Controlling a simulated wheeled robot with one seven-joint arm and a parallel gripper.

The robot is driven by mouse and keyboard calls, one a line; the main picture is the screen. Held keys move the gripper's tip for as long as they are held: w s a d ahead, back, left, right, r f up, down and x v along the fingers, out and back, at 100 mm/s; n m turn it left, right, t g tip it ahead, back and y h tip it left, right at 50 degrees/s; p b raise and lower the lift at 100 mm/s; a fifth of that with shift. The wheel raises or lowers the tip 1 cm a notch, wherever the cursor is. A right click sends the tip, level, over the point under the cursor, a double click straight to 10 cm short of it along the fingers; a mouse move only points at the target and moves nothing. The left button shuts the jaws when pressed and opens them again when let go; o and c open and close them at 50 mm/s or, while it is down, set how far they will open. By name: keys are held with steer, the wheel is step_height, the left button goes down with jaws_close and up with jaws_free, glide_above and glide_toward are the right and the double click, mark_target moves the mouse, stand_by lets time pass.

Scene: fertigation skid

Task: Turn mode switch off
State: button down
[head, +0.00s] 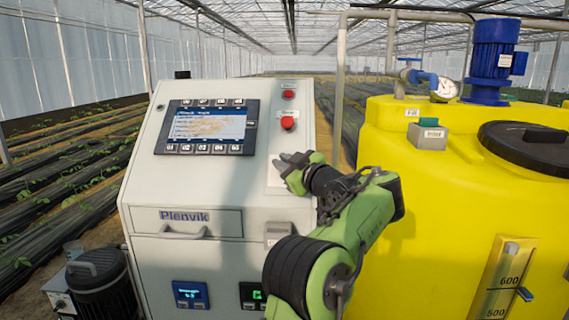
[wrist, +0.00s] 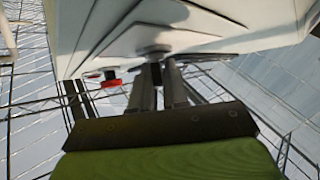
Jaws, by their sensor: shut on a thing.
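My green arm reaches in front of the white control cabinet (head: 222,268). My gripper (head: 282,160) is at the pale plate on the right side of its sloped panel, below the red buttons. In the wrist view, my two grey fingers (wrist: 158,80) are closed on the mode switch (wrist: 154,52), whose round grey base shows against the panel. A dark part shows between the fingertips. In the head view the switch is hidden by my gripper, and its pointing direction cannot be read in either view.
Two red buttons (head: 288,123) sit just above my gripper; a red button (wrist: 111,84) also shows in the wrist view. A display (head: 208,127) with keys is to the left. A yellow tank (head: 440,215) with a blue motor (head: 494,58) stands close on the right.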

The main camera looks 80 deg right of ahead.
steer(key=c, duration=1.2)
jaws_free()
steer(key=b+v, duration=0.2)
steer(key=v, duration=1.3)
steer(key=shift+s+a, duration=0.2)
steer(key=shift+s, duration=0.05)
